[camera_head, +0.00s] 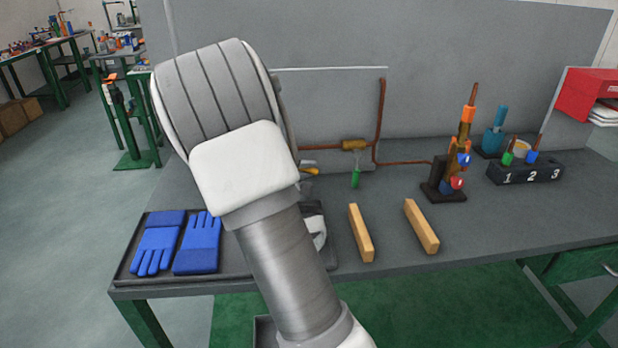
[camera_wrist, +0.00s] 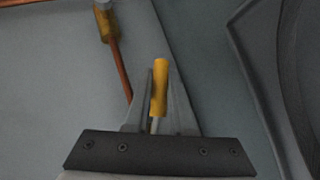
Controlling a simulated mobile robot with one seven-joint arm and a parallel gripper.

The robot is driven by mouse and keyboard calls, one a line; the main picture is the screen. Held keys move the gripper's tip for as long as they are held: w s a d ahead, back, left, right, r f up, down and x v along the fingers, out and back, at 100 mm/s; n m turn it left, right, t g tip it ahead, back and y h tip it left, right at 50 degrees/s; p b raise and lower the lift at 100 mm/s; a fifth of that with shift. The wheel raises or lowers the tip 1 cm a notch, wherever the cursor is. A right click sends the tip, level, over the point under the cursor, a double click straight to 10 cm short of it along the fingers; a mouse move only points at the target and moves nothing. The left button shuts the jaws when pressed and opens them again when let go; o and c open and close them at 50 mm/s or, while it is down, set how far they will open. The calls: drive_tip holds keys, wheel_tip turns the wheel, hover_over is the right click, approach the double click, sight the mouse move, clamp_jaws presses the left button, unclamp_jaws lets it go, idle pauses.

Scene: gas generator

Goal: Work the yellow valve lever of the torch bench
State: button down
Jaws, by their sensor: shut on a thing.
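The yellow valve lever (camera_wrist: 159,86) stands between the two fingers of my gripper (camera_wrist: 160,102) in the wrist view. My gripper is shut on it, and the lever's top sticks out past the fingertips. In the head view only a small yellow bit of the lever (camera_head: 311,170) shows beside my arm. My arm hides the gripper and most of the lever's surroundings there. A copper pipe (camera_wrist: 120,68) with a brass fitting (camera_wrist: 103,24) runs at the upper left of the wrist view.
Two wooden blocks (camera_head: 361,232) (camera_head: 421,226) lie on the bench (camera_head: 490,230). Blue gloves (camera_head: 197,243) lie at left. A torch stand (camera_head: 443,190) and numbered block (camera_head: 525,174) stand at right.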

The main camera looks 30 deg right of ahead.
drive_tip(key=y+b, duration=0.1)
drive_tip(key=f+m+b, duration=0.1)
drive_tip(key=a+f+y+b, duration=0.1)
drive_tip(key=shift+w+f+m+t+y+b, duration=0.1)
drive_tip(key=shift+w+m+t+y+b, duration=0.15)
drive_tip(key=shift+m+t+y+b, duration=0.1)
drive_tip(key=shift+w+a+f+m+y+b, duration=0.25)
drive_tip(key=shift+a+f+m+y+b, duration=0.2)
drive_tip(key=shift+a+y+b, duration=0.25)
drive_tip(key=shift+d, duration=0.1)
drive_tip(key=c, duration=0.8)
unclamp_jaws()
drive_tip(key=shift+o, duration=0.2)
